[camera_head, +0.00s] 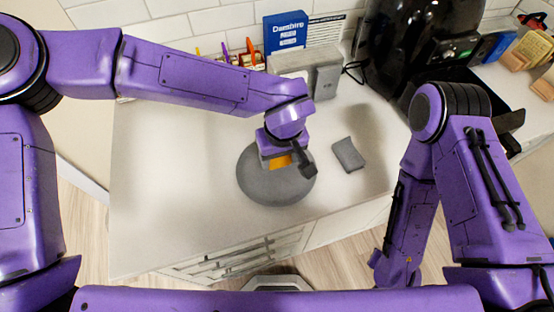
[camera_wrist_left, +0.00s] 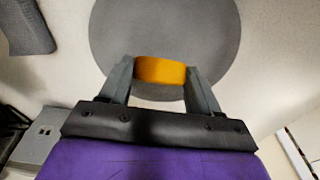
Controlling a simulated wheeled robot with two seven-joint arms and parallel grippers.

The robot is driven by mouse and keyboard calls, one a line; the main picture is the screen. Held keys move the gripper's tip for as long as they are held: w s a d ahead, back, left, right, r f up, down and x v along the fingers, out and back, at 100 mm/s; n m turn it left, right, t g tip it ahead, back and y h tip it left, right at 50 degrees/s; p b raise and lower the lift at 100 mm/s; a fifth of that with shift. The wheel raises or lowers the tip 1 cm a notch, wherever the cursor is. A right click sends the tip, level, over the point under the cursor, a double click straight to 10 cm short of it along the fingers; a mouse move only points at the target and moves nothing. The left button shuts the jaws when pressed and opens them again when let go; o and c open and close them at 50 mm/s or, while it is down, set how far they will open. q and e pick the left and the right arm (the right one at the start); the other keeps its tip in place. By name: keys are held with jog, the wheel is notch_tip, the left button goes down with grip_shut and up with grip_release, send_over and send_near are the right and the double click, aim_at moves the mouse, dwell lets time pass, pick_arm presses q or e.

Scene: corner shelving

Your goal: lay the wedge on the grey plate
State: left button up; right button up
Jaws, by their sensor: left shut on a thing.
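The orange wedge (camera_head: 279,162) is between the fingers of my left gripper (camera_head: 284,164), over the grey round plate (camera_head: 262,188). In the left wrist view, both fingers of the left gripper (camera_wrist_left: 160,72) press on the sides of the wedge (camera_wrist_left: 160,69). The grey plate (camera_wrist_left: 205,35) lies behind the wedge in that view. I cannot tell whether the wedge touches the plate. My right arm folds down at the right of the head view, and its gripper does not show.
A dark grey block (camera_head: 348,154) lies on the white counter (camera_head: 165,185) right of the plate. A grey box (camera_head: 327,79), a blue box (camera_head: 285,33) and a black appliance (camera_head: 410,45) stand at the back. The counter left of the plate is clear.

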aim_at(277, 160)
pick_arm(q)
jog(key=f, duration=0.3)
jog(key=shift+a+f, duration=0.35)
jog(key=shift+a, duration=0.05)
jog(key=shift+w+f, duration=0.1)
jog(key=shift+w, duration=0.1)
jog(key=shift+s+d, duration=0.1)
jog(key=shift+s, duration=0.05)
jog(key=o, duration=1)
jog(key=shift+f, duration=0.15)
jog(key=r, duration=0.4)
jog(key=s+r, duration=0.1)
jog(key=r, duration=0.7)
jog(key=shift+s+d+r, duration=0.15)
jog(key=shift+d+r, duration=0.05)
